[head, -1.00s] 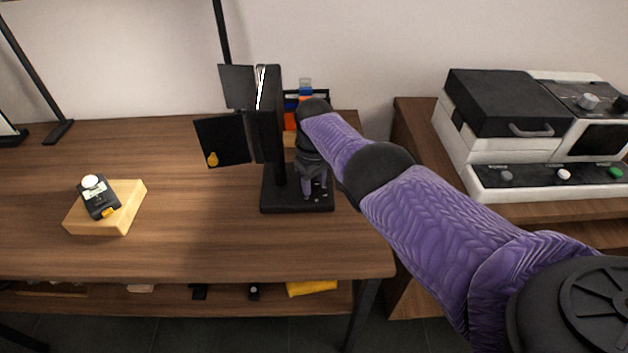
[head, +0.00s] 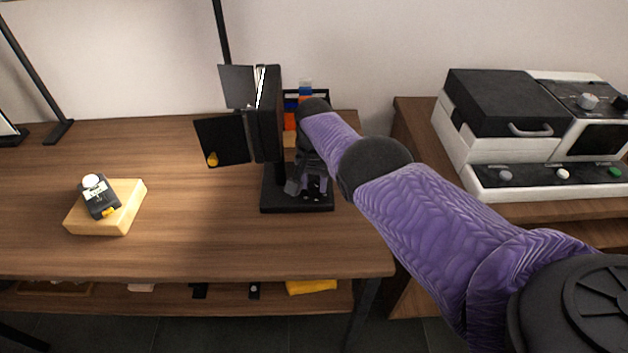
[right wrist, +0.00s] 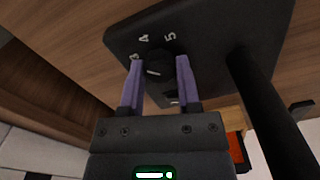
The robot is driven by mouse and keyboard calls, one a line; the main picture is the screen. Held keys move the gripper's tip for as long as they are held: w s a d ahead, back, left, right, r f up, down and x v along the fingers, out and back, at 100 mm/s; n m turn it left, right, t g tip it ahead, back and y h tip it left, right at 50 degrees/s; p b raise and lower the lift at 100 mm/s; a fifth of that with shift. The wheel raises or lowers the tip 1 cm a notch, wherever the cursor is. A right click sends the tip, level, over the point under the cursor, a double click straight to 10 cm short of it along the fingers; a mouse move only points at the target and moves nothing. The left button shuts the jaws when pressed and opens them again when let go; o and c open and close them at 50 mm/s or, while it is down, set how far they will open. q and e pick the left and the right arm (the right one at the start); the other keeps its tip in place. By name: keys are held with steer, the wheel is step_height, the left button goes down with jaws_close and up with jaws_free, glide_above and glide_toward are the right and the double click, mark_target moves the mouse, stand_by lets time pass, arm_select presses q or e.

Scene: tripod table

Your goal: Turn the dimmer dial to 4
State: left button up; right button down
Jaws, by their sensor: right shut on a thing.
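The dimmer dial (right wrist: 160,64) is a small black knob with a short white mark, on the black base (right wrist: 222,30) of a lamp. White numerals 3, 4 and 5 are printed around it. I cannot tell which numeral the mark points at. My right gripper (right wrist: 158,70) has its two purple fingers on either side of the dial, shut on it. In the head view the lamp base (head: 284,200) stands on the table, and my right gripper (head: 313,186) reaches down over it, hiding the dial. My left gripper is not in view.
The lamp's black head with flaps (head: 266,115) rises beside my right wrist. A light meter (head: 99,197) lies on a wooden block (head: 128,215) at the left of the table (head: 190,255). Colourful items in a black rack (head: 291,122) stand behind the lamp. A white machine (head: 480,150) is at right.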

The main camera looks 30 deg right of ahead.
steer(key=m, duration=0.3)
steer(key=shift+m, duration=0.5)
stand_by(0.4)
steer(key=shift+c, duration=1.6)
jaws_free()
